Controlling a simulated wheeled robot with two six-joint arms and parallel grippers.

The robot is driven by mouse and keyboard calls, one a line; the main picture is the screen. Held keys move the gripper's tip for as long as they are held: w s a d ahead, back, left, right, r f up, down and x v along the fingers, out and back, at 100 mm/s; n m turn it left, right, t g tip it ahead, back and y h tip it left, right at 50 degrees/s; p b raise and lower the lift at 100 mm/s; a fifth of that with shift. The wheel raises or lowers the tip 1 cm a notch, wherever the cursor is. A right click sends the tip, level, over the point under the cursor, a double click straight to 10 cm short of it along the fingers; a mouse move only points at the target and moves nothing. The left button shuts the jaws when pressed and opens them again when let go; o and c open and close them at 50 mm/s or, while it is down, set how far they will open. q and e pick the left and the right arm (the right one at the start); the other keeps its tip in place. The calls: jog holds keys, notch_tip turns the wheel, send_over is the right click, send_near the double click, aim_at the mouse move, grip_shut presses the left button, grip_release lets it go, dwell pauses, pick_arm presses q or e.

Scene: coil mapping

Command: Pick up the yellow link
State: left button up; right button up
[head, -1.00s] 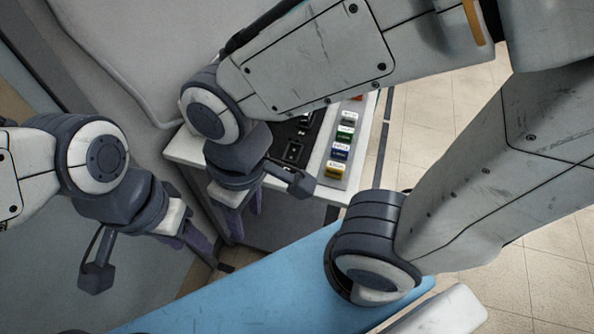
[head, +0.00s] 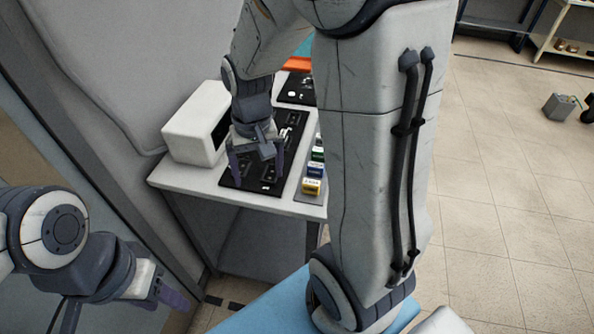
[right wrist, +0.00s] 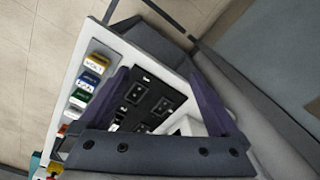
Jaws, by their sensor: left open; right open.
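The yellow link (head: 312,187) is a small block with a white label. It sits at the near end of a row of coloured blocks on a grey strip, close to the table's front edge. It also shows in the right wrist view (right wrist: 103,61), at the upper left. My right gripper (head: 257,166) is open and empty above the black board, left of the yellow link. In the right wrist view its spread fingers (right wrist: 158,75) frame the board, with the yellow link outside them to the left. My left gripper (head: 172,294) is open at the lower left, away from the table.
The white table (head: 172,181) carries a black board (head: 237,180), a second board (head: 297,88) and a white box (head: 188,127). Green and blue blocks stand beside the yellow link. My right arm hides the table's right side. A blue surface (head: 262,308) lies in front.

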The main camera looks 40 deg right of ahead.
jog(key=d+f+m, duration=0.4)
jog(key=d+m, duration=0.2)
jog(key=d, duration=0.9)
send_over(311, 182)
jog(key=f, duration=0.5)
jog(key=shift+d+f, duration=0.1)
jog(key=shift+d, duration=0.15)
jog(key=f, duration=0.2)
jog(key=f+p, duration=0.1)
jog(key=f, duration=0.1)
jog(key=shift+s+a+f, duration=0.1)
jog(key=shift+a+f, duration=0.1)
jog(key=shift+f, duration=0.6)
jog(key=c, duration=1.5)
